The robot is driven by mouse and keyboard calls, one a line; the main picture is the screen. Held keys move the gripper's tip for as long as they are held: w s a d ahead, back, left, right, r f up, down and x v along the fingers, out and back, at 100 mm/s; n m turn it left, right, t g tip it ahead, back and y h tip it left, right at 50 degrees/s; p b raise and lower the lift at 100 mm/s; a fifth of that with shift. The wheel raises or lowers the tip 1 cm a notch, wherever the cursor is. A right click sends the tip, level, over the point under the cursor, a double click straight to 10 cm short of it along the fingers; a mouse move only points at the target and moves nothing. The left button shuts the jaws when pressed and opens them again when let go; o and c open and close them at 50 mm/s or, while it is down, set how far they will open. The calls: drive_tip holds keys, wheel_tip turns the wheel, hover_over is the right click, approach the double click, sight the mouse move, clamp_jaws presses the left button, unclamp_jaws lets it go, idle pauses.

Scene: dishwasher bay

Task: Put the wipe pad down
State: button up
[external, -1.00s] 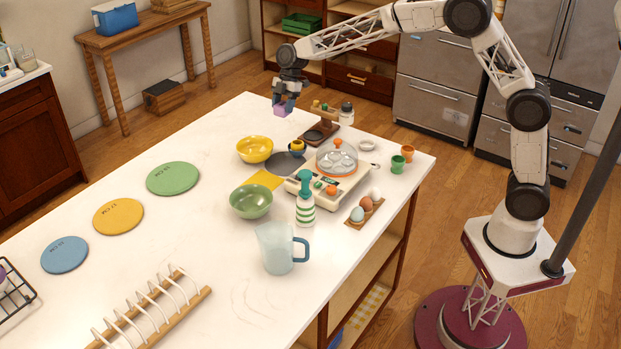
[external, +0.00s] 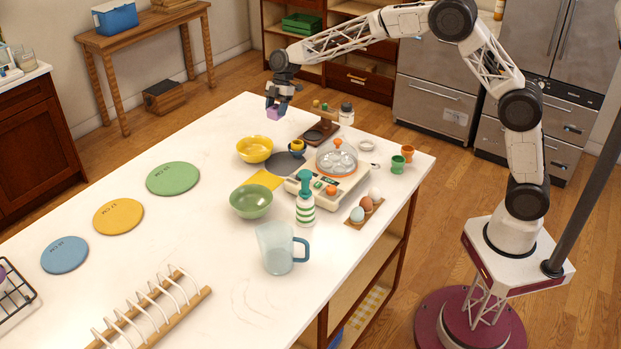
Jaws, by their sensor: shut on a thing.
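The wipe pad (external: 273,113) is a small purple block. My gripper (external: 275,104) is shut on it and points down, above the far end of the white counter (external: 215,275). The pad appears to hang in the air, though its exact height over the counter is hard to tell. It is behind the yellow bowl (external: 254,150) and to the left of the small wooden stand (external: 321,131).
An egg cooker with a clear lid (external: 337,158), a green bowl (external: 251,201), a striped bottle (external: 305,205) and a jug (external: 276,250) crowd the counter's right side. Green, yellow and blue discs lie at left (external: 173,178). Bare counter shows left of the yellow bowl.

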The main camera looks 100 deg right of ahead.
sight(277, 117)
drive_tip(key=shift+f, duration=1.9)
drive_tip(key=shift+f, duration=2.5)
drive_tip(key=shift+f, duration=0.1)
drive_tip(key=o, duration=1)
drive_tip(key=v, duration=1.2)
